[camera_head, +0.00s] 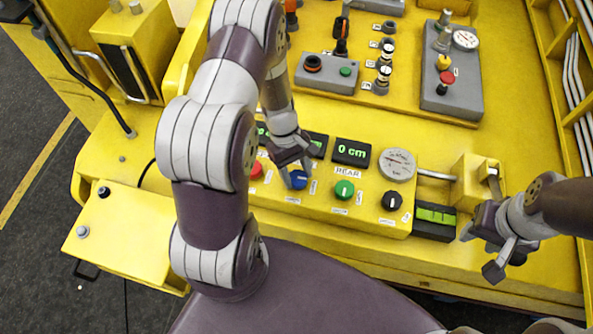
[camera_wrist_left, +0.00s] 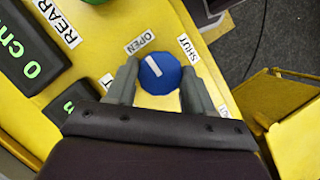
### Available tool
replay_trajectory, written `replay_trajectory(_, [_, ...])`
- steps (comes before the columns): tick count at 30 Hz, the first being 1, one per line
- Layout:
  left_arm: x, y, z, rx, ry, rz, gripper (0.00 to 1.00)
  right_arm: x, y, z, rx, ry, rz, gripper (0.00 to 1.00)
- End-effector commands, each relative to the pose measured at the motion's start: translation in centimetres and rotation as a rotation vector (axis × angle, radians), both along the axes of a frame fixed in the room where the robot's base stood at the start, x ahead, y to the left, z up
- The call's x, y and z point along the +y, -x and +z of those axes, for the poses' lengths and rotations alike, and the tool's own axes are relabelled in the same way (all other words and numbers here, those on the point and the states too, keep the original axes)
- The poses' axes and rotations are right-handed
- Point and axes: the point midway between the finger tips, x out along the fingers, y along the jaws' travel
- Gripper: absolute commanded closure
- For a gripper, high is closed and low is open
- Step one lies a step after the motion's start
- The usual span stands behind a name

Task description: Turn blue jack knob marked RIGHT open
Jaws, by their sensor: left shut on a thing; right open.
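The blue knob (camera_head: 299,179) sits on the yellow control panel (camera_head: 320,209). In the left wrist view the blue knob (camera_wrist_left: 160,73) carries a white line that points up-left, roughly toward the OPEN label (camera_wrist_left: 140,42). A SHUT label (camera_wrist_left: 187,48) is up-right of the knob. My left gripper (camera_head: 294,173) is shut on the blue knob; in the left wrist view its fingers (camera_wrist_left: 161,80) stand on both sides of it. The knob's own RIGHT marking cannot be read. My right gripper (camera_head: 479,252) is open and empty at the panel's right end.
A red knob (camera_head: 257,170), a green knob (camera_head: 344,189) and a black knob (camera_head: 392,201) line the same panel. A green "0 cm" display (camera_head: 351,152), a REAR label (camera_head: 347,171) and a round gauge (camera_head: 397,164) are behind them. Grey boxes with levers stand farther back.

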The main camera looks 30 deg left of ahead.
Motion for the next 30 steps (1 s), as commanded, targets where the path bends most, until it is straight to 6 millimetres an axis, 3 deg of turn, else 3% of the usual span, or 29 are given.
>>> replay_trajectory(7, [0.0, -0.1, 0.1, -0.002, -0.001, 0.003, 0.78, 0.0, 0.0, 0.0, 0.0, 0.0, 0.0, 0.57])
replay_trajectory(8, [0.0, -0.1, 0.1, -0.002, -0.001, 0.003, 0.45, 0.0, 0.0, 0.0, 0.0, 0.0, 0.0, 0.57])
replay_trajectory(10, [0.0, -0.1, 0.0, -0.001, 0.0, 0.003, 0.24, 0.0, 0.0, 0.0, 0.0, 0.0, 0.0, 0.57])
replay_trajectory(20, [0.2, -0.2, 0.4, -0.003, -0.001, 0.001, 0.24, 0.0, 0.0, -0.2, 0.0, 0.0, 0.0, 0.57])
replay_trajectory(23, [0.8, -0.6, 1.8, -0.007, -0.002, 0.002, 0.24, 0.0, 0.0, -0.7, 0.0, 0.0, 0.0, 0.57])
replay_trajectory(30, [2.9, -1.9, 7.7, -0.007, -0.002, 0.002, 0.24, 0.0, 0.0, -2.5, 0.0, 0.0, 0.0, 0.57])
